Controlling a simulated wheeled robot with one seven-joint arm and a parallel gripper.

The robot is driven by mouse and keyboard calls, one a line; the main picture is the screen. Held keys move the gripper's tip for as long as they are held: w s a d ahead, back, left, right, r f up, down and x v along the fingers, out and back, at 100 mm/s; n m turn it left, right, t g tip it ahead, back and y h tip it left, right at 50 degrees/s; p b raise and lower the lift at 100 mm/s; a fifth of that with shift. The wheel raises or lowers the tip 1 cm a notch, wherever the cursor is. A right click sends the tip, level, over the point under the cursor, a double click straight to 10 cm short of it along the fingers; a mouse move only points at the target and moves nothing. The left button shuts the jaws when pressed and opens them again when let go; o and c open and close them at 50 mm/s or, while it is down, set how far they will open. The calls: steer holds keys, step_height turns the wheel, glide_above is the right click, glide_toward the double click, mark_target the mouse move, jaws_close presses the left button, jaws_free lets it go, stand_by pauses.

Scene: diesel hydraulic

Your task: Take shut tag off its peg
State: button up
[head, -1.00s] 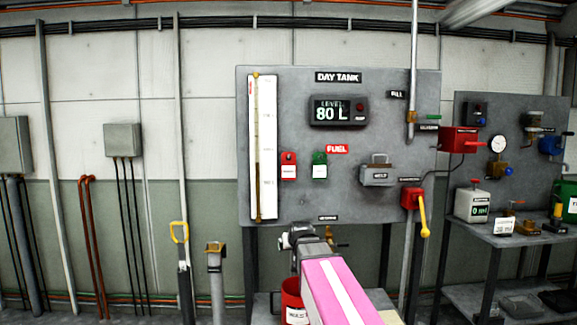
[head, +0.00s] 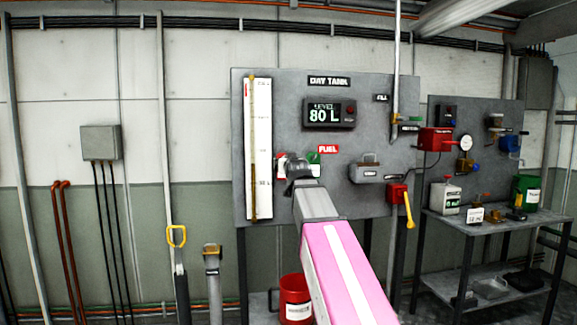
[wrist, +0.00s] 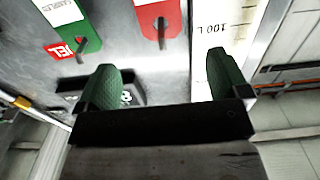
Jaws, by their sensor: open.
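Two tags hang side by side on the grey panel, a red tag (head: 281,160) and a green tag (head: 314,157). Their lettering is too small for me to tell which one reads shut. In the wrist view, turned over, the red tag (wrist: 158,18) and the green tag (wrist: 88,38) each show a dark peg. My gripper (head: 297,165) is in front of the panel at tag height and partly hides both tags. In the wrist view my gripper (wrist: 163,80) is open and empty, its green pads apart, with the red tag ahead between them.
A level gauge (head: 258,150) stands left of the tags. A display (head: 328,114) and a red FUEL label (head: 328,149) are above them. A grey box (head: 366,170) and a yellow-handled red switch (head: 398,194) are to the right. A red bucket (head: 295,292) is below.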

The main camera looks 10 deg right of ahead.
steer(key=w, duration=1)
steer(key=shift+w, duration=0.1)
steer(key=c, duration=1)
